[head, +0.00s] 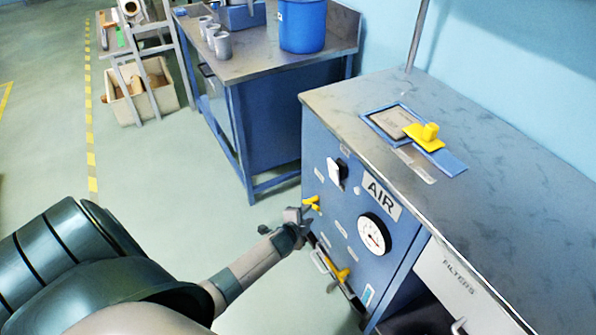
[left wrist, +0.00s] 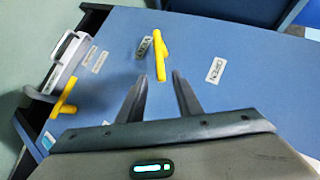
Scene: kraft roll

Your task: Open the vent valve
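The blue panel (head: 335,225) marked AIR carries two yellow valve handles. The upper handle (head: 311,203) is right at the fingertips of my left gripper (head: 304,212). In the left wrist view this handle (left wrist: 160,55) lies lengthwise ahead, its near end between the two spread fingertips (left wrist: 161,78), with a gap on each side. An OPEN label (left wrist: 215,70) is to its right, and another label (left wrist: 144,47), hard to read, is on its left. The lower yellow handle (head: 340,273) also shows at the left of the wrist view (left wrist: 64,98). My right gripper is not in view.
A round gauge (head: 373,234) and a black-and-white switch (head: 337,172) are on the same panel. On the bench top (head: 490,185) a yellow piece (head: 427,136) lies by a blue-framed plate. Another bench with a blue bucket (head: 303,25) stands behind.

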